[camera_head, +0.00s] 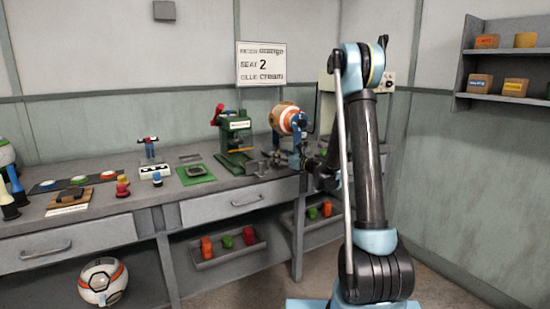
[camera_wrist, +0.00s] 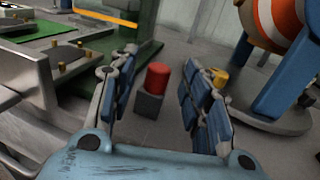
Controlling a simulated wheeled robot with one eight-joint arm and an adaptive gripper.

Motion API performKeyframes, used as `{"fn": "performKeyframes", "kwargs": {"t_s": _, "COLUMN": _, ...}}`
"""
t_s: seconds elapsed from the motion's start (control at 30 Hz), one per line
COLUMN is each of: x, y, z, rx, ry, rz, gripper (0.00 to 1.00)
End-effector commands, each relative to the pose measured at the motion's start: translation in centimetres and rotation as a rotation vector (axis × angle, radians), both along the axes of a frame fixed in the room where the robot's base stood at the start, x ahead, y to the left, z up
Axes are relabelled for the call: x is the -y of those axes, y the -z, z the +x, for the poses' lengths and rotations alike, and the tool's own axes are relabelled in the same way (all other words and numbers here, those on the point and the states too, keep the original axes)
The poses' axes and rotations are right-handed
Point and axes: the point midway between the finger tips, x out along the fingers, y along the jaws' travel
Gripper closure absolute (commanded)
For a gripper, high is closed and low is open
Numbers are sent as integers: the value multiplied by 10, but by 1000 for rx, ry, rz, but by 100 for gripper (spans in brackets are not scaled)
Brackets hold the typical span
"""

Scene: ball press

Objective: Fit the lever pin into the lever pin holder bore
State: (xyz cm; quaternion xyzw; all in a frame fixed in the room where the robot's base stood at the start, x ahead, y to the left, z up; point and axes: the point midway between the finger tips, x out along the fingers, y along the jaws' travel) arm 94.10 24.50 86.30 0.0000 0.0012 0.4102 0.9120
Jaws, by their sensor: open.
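In the wrist view a short red cylinder (camera_wrist: 158,76) stands upright on a small grey block (camera_wrist: 148,104); I cannot tell whether these are the lever pin and its holder. My gripper (camera_wrist: 163,66) is open, with one blue finger on each side of the red cylinder and gaps between. Nothing is held. In the head view my gripper (camera_head: 298,156) is low over the bench's right part, in front of the striped ball. A green press (camera_head: 235,133) with a red top part stands left of it. The bore is not clearly visible.
An orange and white ball (camera_wrist: 278,20) on a blue stand is close on the right in the wrist view. A yellow knob (camera_wrist: 219,77) is beside the right finger. Grey metal parts with brass studs (camera_wrist: 60,68) are at left.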

Motion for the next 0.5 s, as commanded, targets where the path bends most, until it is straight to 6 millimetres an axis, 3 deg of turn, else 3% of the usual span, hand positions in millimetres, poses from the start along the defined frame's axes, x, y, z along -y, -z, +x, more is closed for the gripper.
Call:
{"fn": "performKeyframes", "kwargs": {"t_s": 0.2, "x": 33, "y": 0, "z": -28, "rx": 0, "ry": 3, "rz": 0, "gripper": 56}}
{"fn": "performKeyframes", "kwargs": {"t_s": 0.5, "x": 56, "y": 1, "z": -49, "rx": -1, "ry": 0, "rz": 0, "gripper": 56}}
